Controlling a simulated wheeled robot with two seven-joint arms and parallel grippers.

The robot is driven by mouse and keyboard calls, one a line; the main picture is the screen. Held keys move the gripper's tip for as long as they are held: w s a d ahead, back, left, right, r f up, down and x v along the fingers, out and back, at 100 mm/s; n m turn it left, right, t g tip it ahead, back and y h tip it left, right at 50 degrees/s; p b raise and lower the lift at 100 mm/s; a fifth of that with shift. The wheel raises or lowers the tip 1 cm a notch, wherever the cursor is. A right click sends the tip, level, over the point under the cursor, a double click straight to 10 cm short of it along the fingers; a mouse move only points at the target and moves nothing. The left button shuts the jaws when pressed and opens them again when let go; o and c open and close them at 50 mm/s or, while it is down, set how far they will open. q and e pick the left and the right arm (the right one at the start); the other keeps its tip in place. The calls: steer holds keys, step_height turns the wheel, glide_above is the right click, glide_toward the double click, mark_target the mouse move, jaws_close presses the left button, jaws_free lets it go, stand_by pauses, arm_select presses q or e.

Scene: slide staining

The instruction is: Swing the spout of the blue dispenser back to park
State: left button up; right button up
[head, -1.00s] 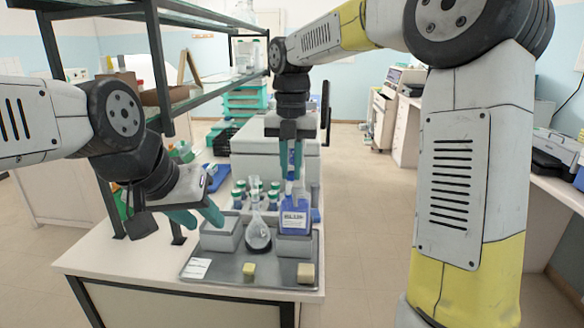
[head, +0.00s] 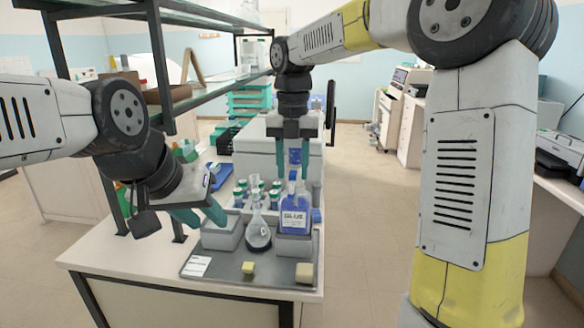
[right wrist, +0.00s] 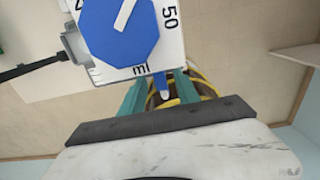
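The blue dispenser (head: 295,219), with a white label, stands by the right grey container in the head view. A blue part (head: 317,215) juts from its right side; I cannot tell if it is the spout. My right gripper (head: 295,166) points down above the dispenser, its fingers apart. A blue piece shows between them, perhaps behind. The right wrist view shows a blue dial (right wrist: 118,28) on a white "50 ml" face, a thin black arm (right wrist: 28,71) at its left, and a blue tip (right wrist: 164,93) between the open fingers. My left gripper (head: 200,217) is open near the left container.
Several capped bottles (head: 257,190) stand behind. A shelf (head: 190,100) overhangs the bench's left.

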mark_target(292, 173)
steer(key=shift+r, duration=0.1)
step_height(292, 173, up, 7)
steer(key=shift+f, duration=0.1)
steer(key=shift+r, duration=0.4)
